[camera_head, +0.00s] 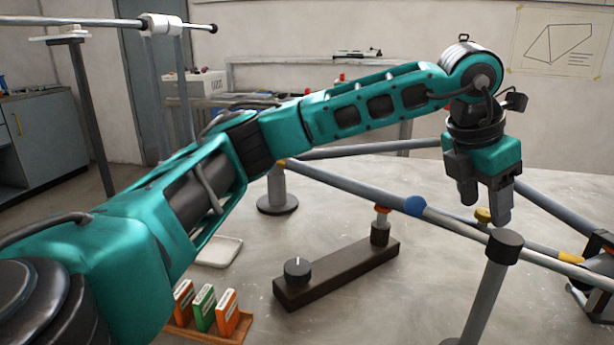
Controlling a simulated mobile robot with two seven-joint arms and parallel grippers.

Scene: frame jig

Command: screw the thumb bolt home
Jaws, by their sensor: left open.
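My left gripper (484,206) hangs fingers down at the right of the head view. The tube slopes down to the right, with a blue collar (415,206) and a yellow band (541,250). My right gripper is not in view.
A dark bar with a round black knob (297,270) lies on the grey table (400,300). Orange and green boxes (204,307) sit in a wooden tray at lower left, near a white dish (219,251).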

